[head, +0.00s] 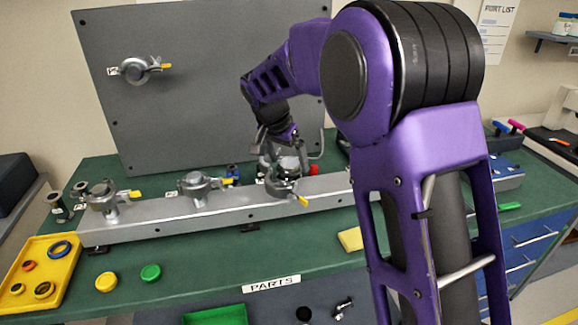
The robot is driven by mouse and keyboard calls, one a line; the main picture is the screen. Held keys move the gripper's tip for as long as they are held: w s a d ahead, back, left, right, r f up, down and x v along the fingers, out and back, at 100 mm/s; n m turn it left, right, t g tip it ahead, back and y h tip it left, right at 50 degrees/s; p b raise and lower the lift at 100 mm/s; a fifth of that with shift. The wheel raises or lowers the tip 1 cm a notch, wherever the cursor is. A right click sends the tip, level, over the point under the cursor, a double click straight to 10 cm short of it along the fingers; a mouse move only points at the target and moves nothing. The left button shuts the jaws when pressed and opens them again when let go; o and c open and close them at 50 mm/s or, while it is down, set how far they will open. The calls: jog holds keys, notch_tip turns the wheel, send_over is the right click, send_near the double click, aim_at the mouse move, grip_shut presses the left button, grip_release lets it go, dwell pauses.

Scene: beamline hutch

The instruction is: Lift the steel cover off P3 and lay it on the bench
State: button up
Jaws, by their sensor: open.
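Three steel ports with clamps stand on the grey rail (240,207) on the bench, and their small labels are too small to read. The left one (105,197) and the middle one (198,184) are in plain view. The right one (284,187), with a yellow clamp handle hanging down at its front, is directly below my gripper (285,160). My gripper points down with its jaws open around or just above the top of this port. Whether it touches the steel there, and which port is P3, I cannot tell. The green bench top (200,255) shows in front of the rail.
A yellow tray (40,285) with rings is at the front left, with a yellow cap (106,281) and a green cap (151,272) beside it. A yellow block (350,239) lies near my arm. A fourth port (138,68) is on the upright grey panel (200,110). My arm hides the bench's right part.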

jog(key=c, duration=1.3)
jog(key=shift+r, duration=0.1)
